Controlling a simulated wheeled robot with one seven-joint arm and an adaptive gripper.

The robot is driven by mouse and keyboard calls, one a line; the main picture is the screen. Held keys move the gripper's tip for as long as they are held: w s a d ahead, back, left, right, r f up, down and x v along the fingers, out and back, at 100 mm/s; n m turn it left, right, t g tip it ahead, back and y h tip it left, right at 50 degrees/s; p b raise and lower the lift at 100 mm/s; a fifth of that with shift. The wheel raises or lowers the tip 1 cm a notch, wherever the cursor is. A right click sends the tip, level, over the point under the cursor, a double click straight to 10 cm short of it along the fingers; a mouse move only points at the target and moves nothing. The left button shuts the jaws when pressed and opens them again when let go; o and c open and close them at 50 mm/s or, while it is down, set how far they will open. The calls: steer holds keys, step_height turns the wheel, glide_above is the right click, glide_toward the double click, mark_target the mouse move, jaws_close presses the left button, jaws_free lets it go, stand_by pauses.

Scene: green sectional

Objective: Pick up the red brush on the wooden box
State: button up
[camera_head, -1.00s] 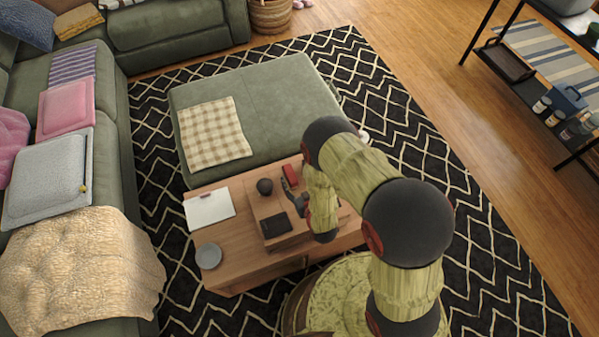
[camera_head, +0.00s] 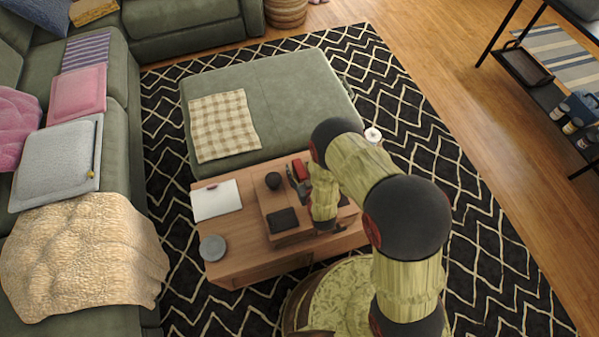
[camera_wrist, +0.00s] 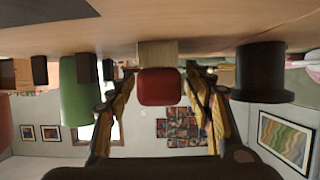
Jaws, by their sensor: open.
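The red brush (camera_head: 300,169) lies on the raised wooden box (camera_head: 270,203) on the coffee table, near its back edge. In the wrist view, which appears upside down, the brush (camera_wrist: 158,90) shows its red end toward me, with a pale wooden part behind it. My gripper (camera_wrist: 160,78) is open, with a fingertip on each side of the brush and visible space at both sides. I cannot tell how deep the brush sits between the fingers. In the head view my gripper (camera_head: 296,186) is partly hidden by my arm, just in front of the brush.
A dark cup (camera_head: 272,181) stands left of the brush, also in the wrist view (camera_wrist: 262,75). A dark flat item (camera_head: 283,220) lies on the box's front. White papers (camera_head: 216,200) and a grey plate (camera_head: 212,248) lie left. The green ottoman (camera_head: 285,95) stands behind.

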steer(key=shift+c, duration=0.4)
steer(key=c, duration=1.1)
steer(key=shift+c, duration=0.7)
